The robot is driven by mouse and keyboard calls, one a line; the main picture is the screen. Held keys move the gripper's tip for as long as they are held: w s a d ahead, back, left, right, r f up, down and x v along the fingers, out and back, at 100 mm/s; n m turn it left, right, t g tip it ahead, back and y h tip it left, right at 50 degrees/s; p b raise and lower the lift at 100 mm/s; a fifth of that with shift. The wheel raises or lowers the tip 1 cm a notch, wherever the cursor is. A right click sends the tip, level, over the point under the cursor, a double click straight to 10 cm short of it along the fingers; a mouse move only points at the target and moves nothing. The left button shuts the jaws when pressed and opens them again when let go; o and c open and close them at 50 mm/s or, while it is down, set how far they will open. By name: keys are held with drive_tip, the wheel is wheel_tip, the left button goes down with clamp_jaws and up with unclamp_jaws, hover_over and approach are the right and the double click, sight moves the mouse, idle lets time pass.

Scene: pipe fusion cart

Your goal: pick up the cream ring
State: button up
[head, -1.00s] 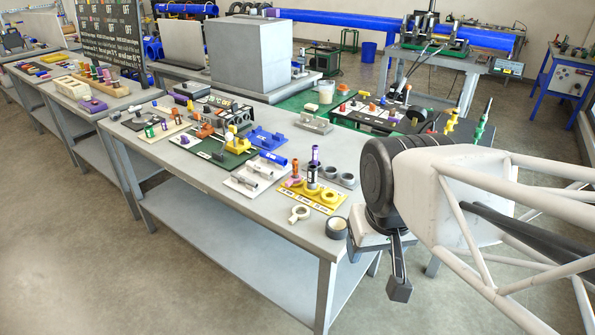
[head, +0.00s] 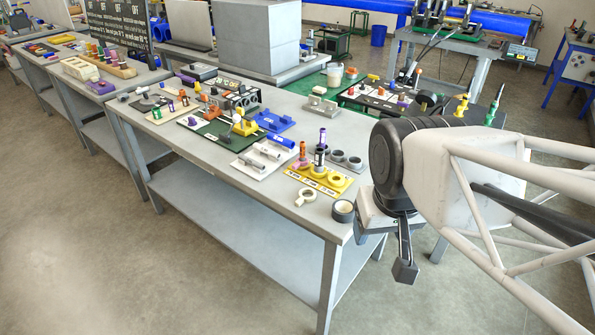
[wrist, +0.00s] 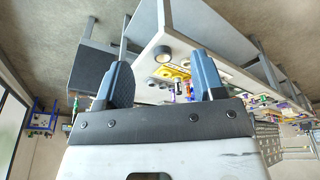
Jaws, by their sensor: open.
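The cream ring (head: 305,197) lies flat on the near right end of the grey bench (head: 225,190), in front of a yellow base plate and left of a dark tape roll. My gripper (head: 404,262) hangs past the bench's right end, to the right of the ring and apart from it. In the wrist view my gripper (wrist: 163,82) has its two blue-grey fingers spread wide with nothing held between them. The ring is too small to make out surely in the wrist view.
The dark tape roll (head: 343,211) sits at the bench's corner, between ring and gripper; it also shows in the wrist view (wrist: 165,54). The yellow plate (head: 318,180) holds rings and upright pieces. Bare bench top lies left of the ring.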

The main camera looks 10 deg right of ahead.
idle(0.3)
drive_tip(key=c, duration=0.3)
drive_tip(key=shift+w, duration=0.1)
